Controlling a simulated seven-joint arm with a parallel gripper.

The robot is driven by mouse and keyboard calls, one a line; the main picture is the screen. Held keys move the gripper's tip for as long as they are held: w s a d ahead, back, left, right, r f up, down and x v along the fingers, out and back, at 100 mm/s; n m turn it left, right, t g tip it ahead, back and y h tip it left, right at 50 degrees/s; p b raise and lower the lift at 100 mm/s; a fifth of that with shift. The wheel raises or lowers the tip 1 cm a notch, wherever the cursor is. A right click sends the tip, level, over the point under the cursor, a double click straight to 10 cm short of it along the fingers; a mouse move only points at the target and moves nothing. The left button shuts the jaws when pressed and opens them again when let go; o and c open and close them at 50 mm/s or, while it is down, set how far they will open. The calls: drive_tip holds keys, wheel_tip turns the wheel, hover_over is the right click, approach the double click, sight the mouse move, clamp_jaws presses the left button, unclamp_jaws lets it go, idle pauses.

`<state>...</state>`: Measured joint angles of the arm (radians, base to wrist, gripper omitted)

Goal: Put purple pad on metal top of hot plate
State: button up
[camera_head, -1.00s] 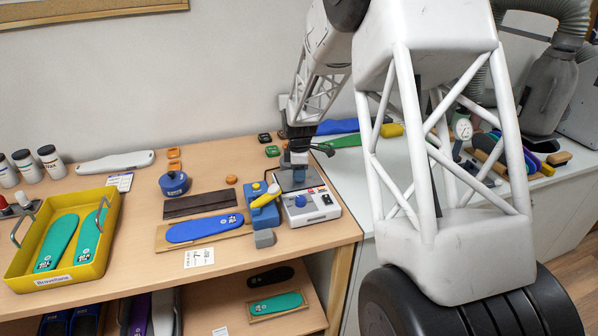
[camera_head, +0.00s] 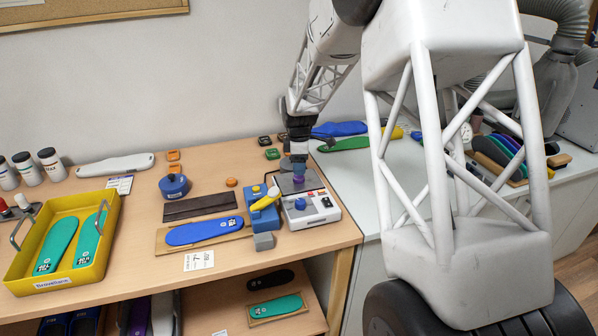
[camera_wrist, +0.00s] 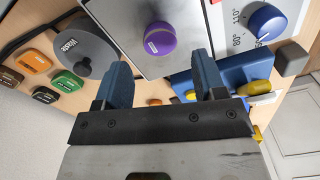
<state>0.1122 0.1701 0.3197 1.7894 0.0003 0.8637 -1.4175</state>
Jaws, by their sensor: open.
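The purple pad (camera_wrist: 160,38) is a small round piece with a pale label. It stands on the square metal top (camera_wrist: 118,22) of the hot plate, and it shows just below my gripper in the head view (camera_head: 298,179). The hot plate (camera_head: 314,210) is a pale box with a blue knob, on the right part of the wooden table. My gripper (camera_wrist: 161,66) is open and empty. Its two blue fingers are spread, with the pad beyond their tips and apart from them. In the head view my gripper (camera_head: 298,164) is above the metal top.
A blue block holder with a yellow-handled tool (camera_head: 265,203) stands left of the hot plate. A grey disc (camera_wrist: 78,52) and several small coloured blocks lie beside it. A blue insole (camera_head: 204,231) lies on a board. A yellow tray (camera_head: 98,262) holds green insoles.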

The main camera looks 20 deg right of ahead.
sight(299, 177)
wheel_tip(299, 177, up, 8)
drive_tip(key=shift+f, duration=0.15)
idle(0.6)
drive_tip(key=s+a+r+m, duration=0.2)
drive_tip(key=s+r+m, duration=0.1)
drive_tip(key=s, duration=0.5)
drive_tip(key=s+a+r+m+t, duration=0.15)
drive_tip(key=s+r, duration=0.25)
drive_tip(key=s, duration=0.4)
drive_tip(key=s+a+r+m, duration=0.2)
drive_tip(key=s+r+m, duration=0.1)
drive_tip(key=s, duration=0.5)
drive_tip(key=s+a+f+m+t, duration=0.1)
drive_tip(key=s+m, duration=0.6)
drive_tip(key=s, duration=1.5)
drive_tip(key=shift+s+a+f+m, duration=0.25)
drive_tip(key=shift+a+f+m, duration=0.1)
drive_tip(key=shift+a+f, duration=0.45)
